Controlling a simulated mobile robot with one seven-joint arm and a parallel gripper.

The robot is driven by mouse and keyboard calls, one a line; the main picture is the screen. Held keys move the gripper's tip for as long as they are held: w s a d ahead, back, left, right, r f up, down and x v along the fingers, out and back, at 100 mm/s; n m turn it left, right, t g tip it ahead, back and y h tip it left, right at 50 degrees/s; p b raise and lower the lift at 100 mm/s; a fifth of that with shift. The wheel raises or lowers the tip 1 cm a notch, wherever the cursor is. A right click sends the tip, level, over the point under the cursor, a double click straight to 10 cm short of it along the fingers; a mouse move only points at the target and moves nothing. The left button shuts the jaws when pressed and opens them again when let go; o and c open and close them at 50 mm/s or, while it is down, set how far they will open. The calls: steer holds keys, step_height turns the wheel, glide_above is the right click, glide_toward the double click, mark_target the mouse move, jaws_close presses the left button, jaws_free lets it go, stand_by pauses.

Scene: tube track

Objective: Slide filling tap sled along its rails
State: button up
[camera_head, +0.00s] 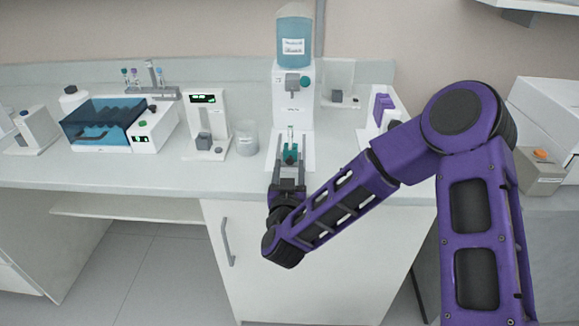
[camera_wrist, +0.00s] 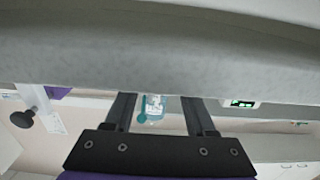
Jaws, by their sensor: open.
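A white filling stand (camera_head: 293,105) carries a blue liquid bottle (camera_head: 294,40) on top and a grey tap with a small teal knob on its front. A small teal piece (camera_head: 290,153), which looks like the sled, sits low at the stand's front, with a clear upright tube. My gripper (camera_head: 289,167) is open at the counter's front edge, its fingers pointing at the teal piece. Whether the fingers reach around it or stop just short I cannot tell. The wrist view shows teal between the open fingers (camera_wrist: 160,112). The rails are not clearly visible.
A beaker (camera_head: 246,138) and a white device with a green display (camera_head: 205,120) stand left of the stand. A blue-lidded bath (camera_head: 103,122) is farther left. A purple-topped item (camera_head: 384,106) stands to the right. The counter edge (camera_wrist: 160,70) fills much of the wrist view.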

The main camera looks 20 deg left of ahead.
steer(key=shift+w+a, duration=0.1)
steer(key=shift+w, duration=0.25)
jaws_close()
stand_by(1.2)
